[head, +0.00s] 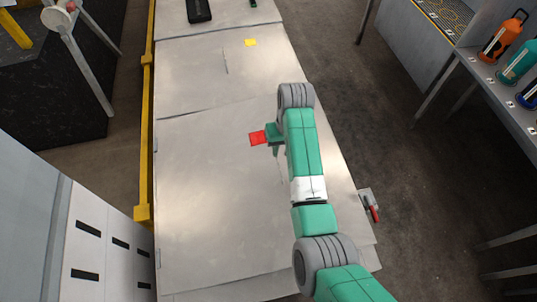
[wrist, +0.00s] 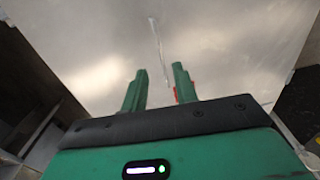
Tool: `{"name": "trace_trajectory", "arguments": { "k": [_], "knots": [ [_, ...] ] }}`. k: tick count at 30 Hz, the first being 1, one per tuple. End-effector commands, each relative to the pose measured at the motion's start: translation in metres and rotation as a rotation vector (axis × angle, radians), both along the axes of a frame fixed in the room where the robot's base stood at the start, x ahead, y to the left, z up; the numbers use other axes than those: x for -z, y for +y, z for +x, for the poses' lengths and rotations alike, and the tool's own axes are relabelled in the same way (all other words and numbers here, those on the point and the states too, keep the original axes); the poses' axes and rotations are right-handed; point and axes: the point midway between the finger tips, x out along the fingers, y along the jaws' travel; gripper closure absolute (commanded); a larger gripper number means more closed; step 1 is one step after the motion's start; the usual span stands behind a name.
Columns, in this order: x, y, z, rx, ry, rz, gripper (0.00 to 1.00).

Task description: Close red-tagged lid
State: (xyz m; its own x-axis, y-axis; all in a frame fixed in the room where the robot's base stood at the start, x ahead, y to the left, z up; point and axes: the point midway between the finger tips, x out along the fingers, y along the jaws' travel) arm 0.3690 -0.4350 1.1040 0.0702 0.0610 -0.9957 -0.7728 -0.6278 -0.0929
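The red tag (head: 257,138) lies on a large bare metal panel (head: 205,220), the red-tagged lid, in the middle of the head view. The panel looks nearly flat, and I cannot tell how far it is raised. My gripper (head: 272,135) is just right of the tag, low over the panel. In the wrist view, my gripper's two green fingers (wrist: 155,80) are apart, with a thin slit or seam line (wrist: 157,45) showing beyond and between them. A sliver of red shows beside the right finger. My arm hides part of the panel's right side. Nothing is visibly held.
A second metal panel with a yellow tag (head: 250,42) lies farther back. A yellow rail (head: 147,110) runs along the left side. A red-handled item (head: 371,208) sits at the right edge. A shelf with bottles (head: 502,38) stands at the upper right.

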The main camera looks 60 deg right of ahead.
Motion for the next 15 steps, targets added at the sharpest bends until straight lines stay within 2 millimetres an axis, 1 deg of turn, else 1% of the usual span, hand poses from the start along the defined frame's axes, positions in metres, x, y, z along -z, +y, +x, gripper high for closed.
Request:
{"name": "trace_trajectory", "arguments": {
  "k": [1,3,9,12,15],
  "knots": [
    [0.01,0.001,0.001,-0.001,0.002,0.002,0.71],
    [0.024,0.003,0.002,-0.001,0.002,0.002,0.71],
    [0.058,0.005,0.004,-0.001,0.001,0.001,0.71],
    [0.066,0.005,0.005,-0.001,-0.001,-0.001,0.71],
    [0.069,0.005,0.005,-0.002,-0.001,-0.001,0.71]
  ]
}}
